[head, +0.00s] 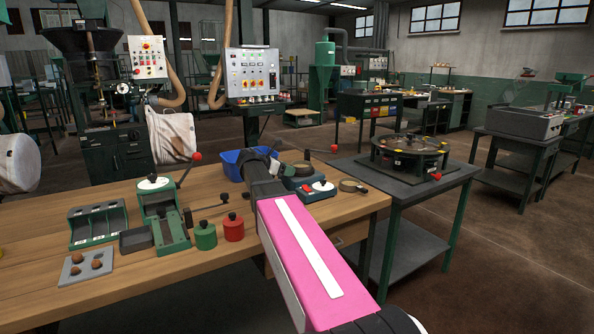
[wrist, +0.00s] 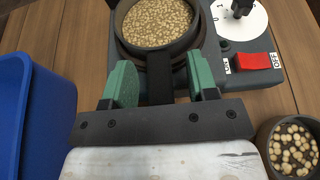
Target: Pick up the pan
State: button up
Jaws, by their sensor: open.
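A round dark pan (wrist: 158,22) full of pale beans or pellets sits on a blue-grey device with a red switch (wrist: 254,62), at the top of the wrist view. Its dark handle (wrist: 160,78) reaches back between the two green fingers of my gripper (wrist: 161,72). The fingers stand apart on either side of the handle, with gaps visible. In the head view the device (head: 318,192) is on the wooden bench, and my arm partly hides that area. The fingertips cannot be made out there.
A second small pan with similar contents (wrist: 292,148) stands at right; it also shows in the head view (head: 350,186). A blue bin (wrist: 28,115) is close at left. Red (head: 233,230) and green (head: 205,236) weights and a green press (head: 165,225) stand further left.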

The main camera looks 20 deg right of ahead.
grip_shut()
jog(key=shift+r, duration=0.15)
